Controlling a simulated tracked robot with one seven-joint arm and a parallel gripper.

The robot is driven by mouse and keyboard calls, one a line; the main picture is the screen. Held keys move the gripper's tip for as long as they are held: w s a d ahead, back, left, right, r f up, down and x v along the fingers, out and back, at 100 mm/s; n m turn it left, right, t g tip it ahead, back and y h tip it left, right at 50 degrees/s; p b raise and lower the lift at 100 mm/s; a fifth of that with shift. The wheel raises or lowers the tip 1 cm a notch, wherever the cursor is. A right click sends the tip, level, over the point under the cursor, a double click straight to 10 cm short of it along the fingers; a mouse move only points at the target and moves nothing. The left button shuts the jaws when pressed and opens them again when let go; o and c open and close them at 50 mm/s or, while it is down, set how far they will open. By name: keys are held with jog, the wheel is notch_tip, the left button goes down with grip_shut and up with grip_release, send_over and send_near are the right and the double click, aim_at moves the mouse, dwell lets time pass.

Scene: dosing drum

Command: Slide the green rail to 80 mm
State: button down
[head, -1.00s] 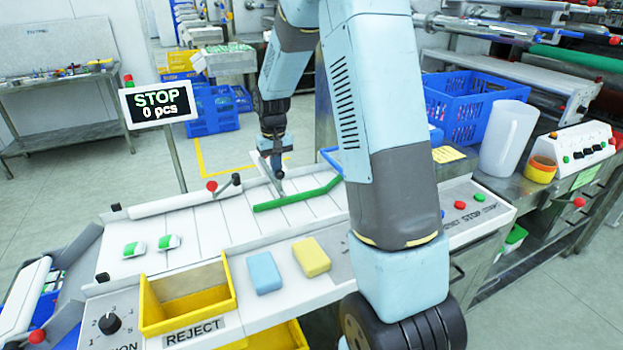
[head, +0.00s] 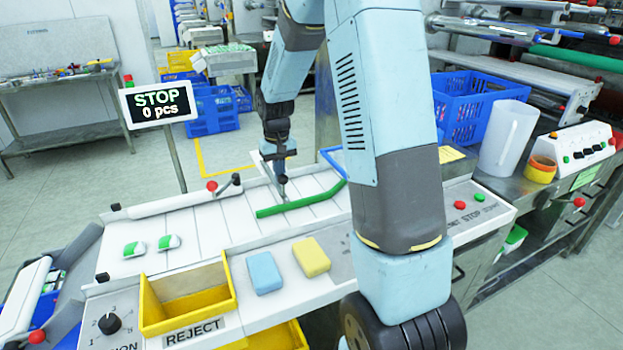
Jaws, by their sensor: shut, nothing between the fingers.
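The green rail (head: 300,203) lies slantwise across the white slatted belt (head: 215,222), near its right part. Its right end is bent and partly hidden behind my arm. My gripper (head: 284,194) is shut and empty, pointing down just at the far side of the rail. I cannot tell whether the fingertips touch it. A scale marked in millimetres is not readable in this view.
A yellow reject bin (head: 190,298), a blue block (head: 264,272) and a yellow block (head: 311,257) sit along the front edge. A display (head: 158,103) reads STOP, 0 pcs.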

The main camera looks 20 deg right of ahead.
jog(key=shift+s, duration=0.25)
jog(key=shift+w, duration=0.25)
notch_tip(320, 180, up, 8)
jog(key=w, duration=0.1)
dwell(1.0)
dwell(0.4)
jog(key=s+r+t, duration=0.3)
jog(key=s+r, duration=0.9)
jog(key=s, duration=0.3)
jog(key=s+r+t, duration=0.2)
jog(key=s, duration=1.4)
jog(key=shift+t, duration=0.3)
